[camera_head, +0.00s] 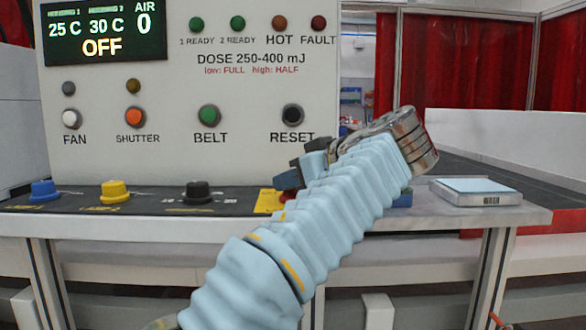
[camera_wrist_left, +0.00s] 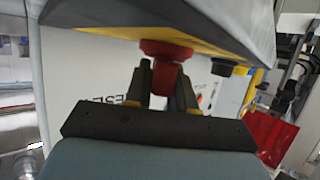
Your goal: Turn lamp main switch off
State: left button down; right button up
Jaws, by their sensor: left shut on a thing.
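A red knob (camera_wrist_left: 163,52) on a yellow plate (camera_wrist_left: 100,37) shows in the left wrist view, and I take it to be the lamp main switch. My left gripper (camera_wrist_left: 160,88) has one finger on each side of the knob's stem and is shut on it. In the head view my left gripper (camera_head: 297,175) is at the panel's front ledge, beside the yellow plate (camera_head: 266,202). There the gripper hides most of the red knob, and its setting cannot be read. The display (camera_head: 103,33) reads "OFF", 25 C, 30 C and AIR 0. My right gripper is not in view.
A blue knob (camera_head: 44,190), a yellow knob (camera_head: 115,191) and a black knob (camera_head: 198,192) stand along the ledge to the left. The upright panel (camera_head: 250,95) with buttons is close behind. A flat box (camera_head: 475,191) lies on the right.

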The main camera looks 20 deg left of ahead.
pick_arm(q)
jog(key=shift+r+n+g+y+p, duration=0.1)
jog(key=shift+n+g+y+p, duration=0.2)
jog(key=shift+n, duration=0.1)
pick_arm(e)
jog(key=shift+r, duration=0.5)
pick_arm(q)
jog(key=c, duration=1)
grip_release()
jog(key=shift+c, duration=0.2)
